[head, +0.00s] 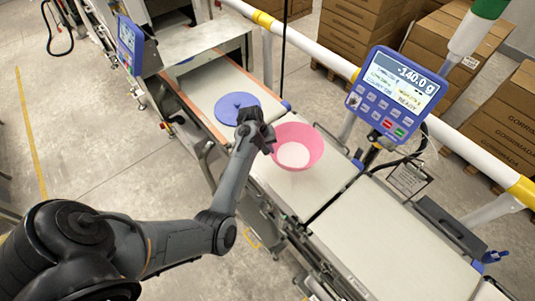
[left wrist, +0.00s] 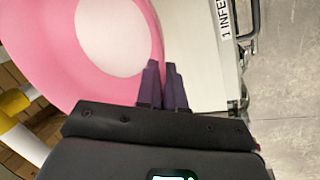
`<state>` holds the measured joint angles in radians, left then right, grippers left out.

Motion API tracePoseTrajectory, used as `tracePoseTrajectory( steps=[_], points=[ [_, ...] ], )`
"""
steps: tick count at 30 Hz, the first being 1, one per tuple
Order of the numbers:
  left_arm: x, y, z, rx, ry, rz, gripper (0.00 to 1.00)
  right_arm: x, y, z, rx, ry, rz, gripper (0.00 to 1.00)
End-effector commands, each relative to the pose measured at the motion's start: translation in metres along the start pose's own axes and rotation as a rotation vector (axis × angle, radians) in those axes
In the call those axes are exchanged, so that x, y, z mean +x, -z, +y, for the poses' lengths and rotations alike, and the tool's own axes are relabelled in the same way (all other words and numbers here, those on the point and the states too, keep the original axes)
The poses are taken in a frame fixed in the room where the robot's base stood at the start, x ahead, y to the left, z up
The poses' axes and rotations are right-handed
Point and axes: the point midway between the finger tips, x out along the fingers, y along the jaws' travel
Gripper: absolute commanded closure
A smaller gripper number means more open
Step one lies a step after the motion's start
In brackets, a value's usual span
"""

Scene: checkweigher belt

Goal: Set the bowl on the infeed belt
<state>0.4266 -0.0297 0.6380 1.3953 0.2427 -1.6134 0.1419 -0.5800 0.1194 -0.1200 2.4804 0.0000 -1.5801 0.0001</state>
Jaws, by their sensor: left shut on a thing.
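The pink bowl (head: 312,147) with a pale round inner bottom is upright in the head view, over the belts near the join of the far belt and the middle one. My left gripper (head: 268,138) is at its left rim, shut on it. In the left wrist view the bowl (left wrist: 60,75) fills the upper left, its rim at the two dark fingertips (left wrist: 162,68). A pale belt (left wrist: 205,70) beside it ends at a label reading "1 INFE", partly cut off. I cannot tell whether the bowl touches a belt. My right gripper is not in view.
A blue round disc (head: 237,106) lies on the far belt (head: 205,85). The middle belt (head: 290,190) and near belt (head: 390,240) look clear. A display (head: 398,92) reading -140.0 g stands right of the bowl. A yellow-white rail (head: 330,62) and cartons (head: 365,30) are behind.

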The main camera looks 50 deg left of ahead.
Motion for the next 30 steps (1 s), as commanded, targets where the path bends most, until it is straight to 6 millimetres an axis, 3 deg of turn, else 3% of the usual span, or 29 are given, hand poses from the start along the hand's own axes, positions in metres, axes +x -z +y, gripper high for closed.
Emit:
tracePoseTrajectory(
  steps=[5, 15, 29, 30],
  points=[
    [0.003, 0.003, -0.006, 0.0, -0.001, -0.001, 1.0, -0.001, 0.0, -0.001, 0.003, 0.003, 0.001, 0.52],
    [0.038, 0.002, -0.016, 0.001, -0.002, -0.002, 1.0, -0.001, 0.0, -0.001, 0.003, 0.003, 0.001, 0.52],
    [0.043, 0.002, -0.018, 0.001, -0.002, 0.0, 1.0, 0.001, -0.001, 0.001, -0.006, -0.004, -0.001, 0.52],
    [0.043, 0.002, -0.018, 0.001, -0.001, -0.001, 0.86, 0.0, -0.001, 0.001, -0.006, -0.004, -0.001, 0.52]
  ],
)
